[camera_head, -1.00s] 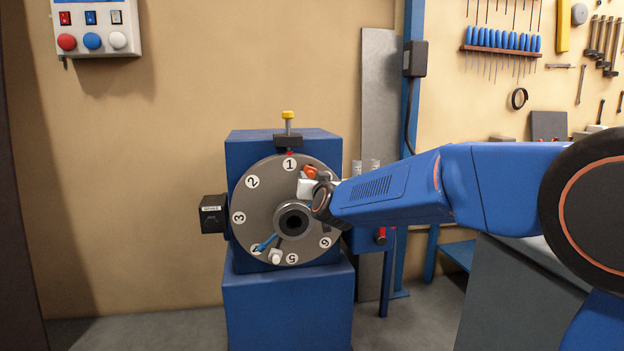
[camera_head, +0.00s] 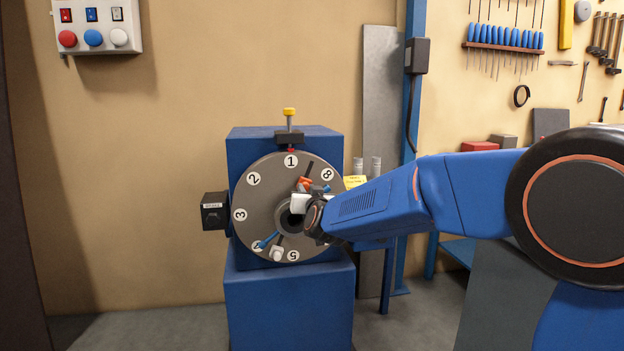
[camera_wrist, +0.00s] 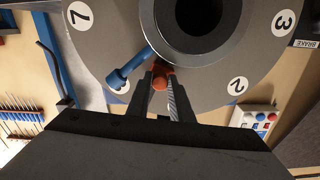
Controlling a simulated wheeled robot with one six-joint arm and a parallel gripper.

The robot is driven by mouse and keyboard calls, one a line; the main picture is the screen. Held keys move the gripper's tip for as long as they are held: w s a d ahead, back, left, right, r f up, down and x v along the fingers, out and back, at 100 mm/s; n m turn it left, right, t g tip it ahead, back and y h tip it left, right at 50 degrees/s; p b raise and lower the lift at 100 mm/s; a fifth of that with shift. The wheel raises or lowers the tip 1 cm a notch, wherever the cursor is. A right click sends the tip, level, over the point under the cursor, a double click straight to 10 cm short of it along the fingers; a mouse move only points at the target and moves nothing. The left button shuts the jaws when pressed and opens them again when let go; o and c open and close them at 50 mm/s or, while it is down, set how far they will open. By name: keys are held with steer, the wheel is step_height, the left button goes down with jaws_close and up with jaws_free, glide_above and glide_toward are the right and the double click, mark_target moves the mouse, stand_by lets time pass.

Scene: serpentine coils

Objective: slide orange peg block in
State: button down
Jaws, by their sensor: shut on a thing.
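The orange peg block (camera_head: 304,182) sits at the upper right of the grey numbered disc (camera_head: 258,205), close to the central hub. My gripper (camera_head: 303,189) is shut on it. In the wrist view the orange block (camera_wrist: 160,80) shows between my gripper's two fingertips (camera_wrist: 161,86), close to the hub rim (camera_wrist: 205,55). A dark radial slot (camera_head: 309,170) runs outward from the block between labels 1 and 8. The fingers and wrist hide part of the block, so its seating in the slot cannot be told.
A blue peg (camera_wrist: 122,76) stands beside my left finger in the wrist view. Another blue peg (camera_head: 265,241) and a white block (camera_head: 277,253) sit low on the disc. A yellow-topped pin (camera_head: 289,113) stands above the disc, and a black brake box (camera_head: 214,211) is at its left.

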steer(key=shift+s+a+f, duration=0.1)
steer(key=shift+a+f, duration=0.15)
steer(key=shift+f, duration=0.4)
steer(key=c, duration=1.6)
jaws_free()
steer(key=shift+f, duration=0.1)
steer(key=shift+s, duration=0.1)
steer(key=shift+s+d, duration=0.1)
steer(key=shift+s, duration=0.2)
steer(key=v, duration=1.6)
steer(key=shift+s+d, duration=0.1)
steer(key=shift+s, duration=0.15)
